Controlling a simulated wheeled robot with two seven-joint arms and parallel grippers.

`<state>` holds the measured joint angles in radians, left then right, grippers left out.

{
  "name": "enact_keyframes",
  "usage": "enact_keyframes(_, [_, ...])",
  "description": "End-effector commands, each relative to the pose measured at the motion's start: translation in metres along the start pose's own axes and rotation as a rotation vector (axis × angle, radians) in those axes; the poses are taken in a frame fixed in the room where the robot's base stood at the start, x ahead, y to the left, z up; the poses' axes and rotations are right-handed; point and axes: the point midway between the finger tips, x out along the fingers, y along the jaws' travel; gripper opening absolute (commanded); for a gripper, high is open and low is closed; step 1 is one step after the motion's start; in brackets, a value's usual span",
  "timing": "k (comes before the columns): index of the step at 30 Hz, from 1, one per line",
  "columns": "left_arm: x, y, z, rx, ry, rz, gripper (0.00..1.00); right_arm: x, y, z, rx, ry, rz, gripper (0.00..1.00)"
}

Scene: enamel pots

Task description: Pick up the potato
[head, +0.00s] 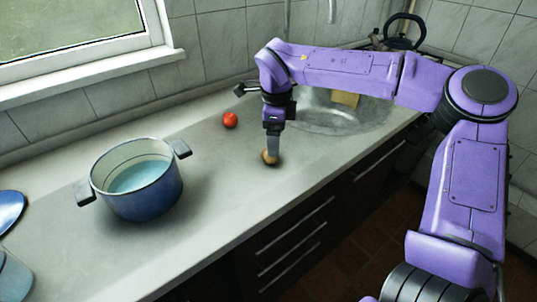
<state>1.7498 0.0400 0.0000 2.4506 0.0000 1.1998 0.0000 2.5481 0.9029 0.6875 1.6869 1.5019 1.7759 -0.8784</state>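The potato (266,158) is a small brown lump on the grey worktop, right of the blue pot and in front of the sink. My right gripper (272,152) points straight down over it, with a finger reaching to the potato's level and covering part of it. Only one finger shows clearly, so I cannot tell whether the fingers touch or grip the potato. The potato appears to be at the worktop surface. My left gripper is not in view.
A blue enamel pot (150,197) with two dark handles stands open on the left. A red tomato (230,120) lies behind the potato. A sink (345,122) and a dark kettle (402,38) are farther back. A blue lid (10,208) is at the left edge.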

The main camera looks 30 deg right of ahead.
Motion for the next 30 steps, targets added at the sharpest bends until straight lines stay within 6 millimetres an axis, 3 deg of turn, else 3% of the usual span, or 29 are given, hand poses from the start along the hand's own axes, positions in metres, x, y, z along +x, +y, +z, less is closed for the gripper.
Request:
enact_keyframes(9, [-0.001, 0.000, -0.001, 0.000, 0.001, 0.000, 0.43, 0.050, 0.002, 0.008, 0.000, 0.002, 0.002, 0.84])
enact_keyframes(17, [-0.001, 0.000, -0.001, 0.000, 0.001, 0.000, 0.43, 0.055, 0.001, 0.008, 0.000, 0.000, 0.000, 0.84])
enact_keyframes(23, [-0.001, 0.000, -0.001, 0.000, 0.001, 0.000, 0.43, 0.055, 0.001, 0.008, 0.000, 0.001, 0.000, 0.23])
enact_keyframes(30, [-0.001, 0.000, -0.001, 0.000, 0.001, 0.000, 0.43, 0.054, 0.001, 0.008, 0.000, 0.001, -0.001, 0.23])
